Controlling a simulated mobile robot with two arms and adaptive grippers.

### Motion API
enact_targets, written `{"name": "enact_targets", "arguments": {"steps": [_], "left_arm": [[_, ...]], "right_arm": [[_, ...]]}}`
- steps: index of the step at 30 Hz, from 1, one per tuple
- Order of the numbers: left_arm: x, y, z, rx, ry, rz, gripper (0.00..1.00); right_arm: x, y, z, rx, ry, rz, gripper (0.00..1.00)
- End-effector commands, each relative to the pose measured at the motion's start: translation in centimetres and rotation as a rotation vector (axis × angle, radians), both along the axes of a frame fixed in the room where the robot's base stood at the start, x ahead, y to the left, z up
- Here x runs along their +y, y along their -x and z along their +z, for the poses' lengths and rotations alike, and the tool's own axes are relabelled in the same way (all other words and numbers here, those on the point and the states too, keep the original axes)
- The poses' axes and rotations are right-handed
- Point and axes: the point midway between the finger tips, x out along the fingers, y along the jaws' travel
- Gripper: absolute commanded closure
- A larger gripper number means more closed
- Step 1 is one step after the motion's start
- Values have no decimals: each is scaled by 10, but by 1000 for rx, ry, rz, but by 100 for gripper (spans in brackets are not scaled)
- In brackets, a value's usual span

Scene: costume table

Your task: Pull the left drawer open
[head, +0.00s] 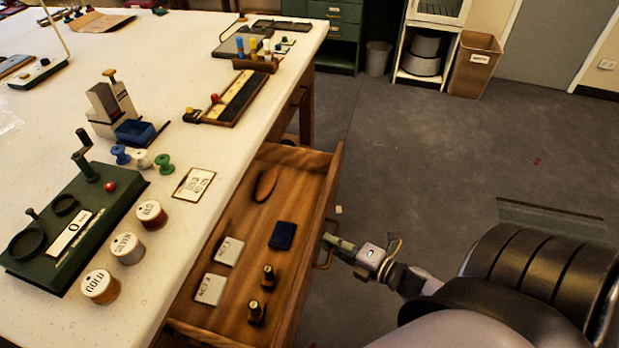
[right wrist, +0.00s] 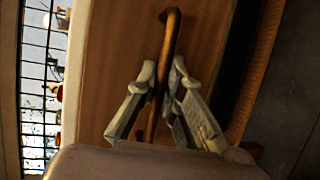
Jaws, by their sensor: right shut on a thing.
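The wooden drawer (head: 318,205) is pulled out from the table's right side, and its inside shows in the head view. It holds cards marked ACT, a dark blue block (head: 283,236), two small dark pieces with brass tops and a brown oval piece (head: 265,185). My right gripper (head: 330,243) is at the drawer's front, shut on the brass handle (head: 329,260). In the right wrist view the two fingers (right wrist: 162,85) close around the handle bar (right wrist: 168,40) in front of the drawer face (right wrist: 120,50). My left gripper is not in view.
The white tabletop (head: 60,130) carries a green crank device (head: 75,225), spools marked RED, SILVER and GOLD, and other tools. A cardboard bin (head: 475,65) and shelf stand at the back.

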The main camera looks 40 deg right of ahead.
Motion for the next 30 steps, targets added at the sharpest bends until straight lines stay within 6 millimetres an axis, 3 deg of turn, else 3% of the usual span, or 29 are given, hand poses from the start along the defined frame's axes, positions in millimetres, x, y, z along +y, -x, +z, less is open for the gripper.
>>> {"name": "enact_targets", "arguments": {"steps": [9,22,23,24,30], "left_arm": [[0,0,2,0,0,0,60],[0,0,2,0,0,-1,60],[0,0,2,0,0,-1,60],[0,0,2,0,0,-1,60],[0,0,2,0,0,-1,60]], "right_arm": [[-19,23,0,0,2,-1,100],[-20,25,0,0,2,-1,100],[-20,25,0,0,2,-1,90],[-20,25,0,0,2,-1,87],[-20,25,0,0,1,-1,82]]}}
